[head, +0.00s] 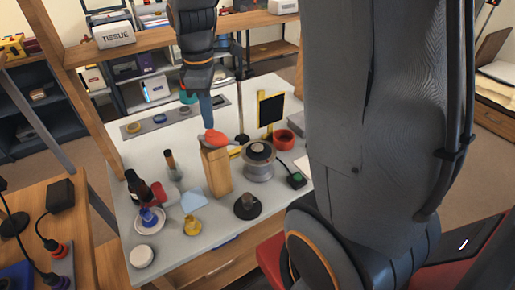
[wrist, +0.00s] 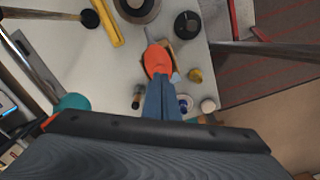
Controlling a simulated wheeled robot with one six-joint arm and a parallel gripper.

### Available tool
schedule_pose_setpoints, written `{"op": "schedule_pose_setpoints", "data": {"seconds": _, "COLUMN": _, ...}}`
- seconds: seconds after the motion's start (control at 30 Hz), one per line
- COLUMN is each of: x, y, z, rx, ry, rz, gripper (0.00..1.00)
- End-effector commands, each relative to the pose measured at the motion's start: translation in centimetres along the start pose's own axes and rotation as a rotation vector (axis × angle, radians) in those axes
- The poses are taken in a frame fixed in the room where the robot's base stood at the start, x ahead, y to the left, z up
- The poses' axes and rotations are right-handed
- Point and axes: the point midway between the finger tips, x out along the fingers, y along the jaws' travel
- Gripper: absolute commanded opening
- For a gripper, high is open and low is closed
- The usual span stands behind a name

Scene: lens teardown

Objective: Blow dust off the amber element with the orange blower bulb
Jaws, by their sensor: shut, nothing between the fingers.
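The orange blower bulb (head: 214,138) lies on top of an upright wooden block (head: 217,172), its pale nozzle pointing right in the head view. In the wrist view the bulb (wrist: 156,58) lies just beyond my fingertips. My gripper (head: 207,122) points down with its blue fingers shut and empty, the tips right at the bulb; whether they touch it I cannot tell. The fingers also show in the wrist view (wrist: 162,82). A small amber disc (head: 133,128), seemingly the amber element, lies at the left end of a grey strip (head: 180,115) at the table's back.
A lens barrel (head: 259,163), a red ring (head: 284,140) and a yellow-framed black panel (head: 270,108) stand right of the block. A dark bottle (head: 138,188), a red-and-white roll (head: 165,193) and a saucer (head: 149,222) stand at left.

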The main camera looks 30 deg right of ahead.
Motion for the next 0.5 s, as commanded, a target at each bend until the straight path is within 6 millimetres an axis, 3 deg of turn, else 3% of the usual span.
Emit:
{"op": "schedule_pose_setpoints", "data": {"seconds": 0.27, "x": -0.2, "y": 0.0, "z": 0.0, "rx": 0.000, "ry": 0.000, "rz": 0.000, "gripper": 0.00}}
{"op": "schedule_pose_setpoints", "data": {"seconds": 0.5, "x": -2.0, "y": -0.1, "z": 0.1, "rx": 0.000, "ry": 0.000, "rz": 0.000, "gripper": 0.00}}
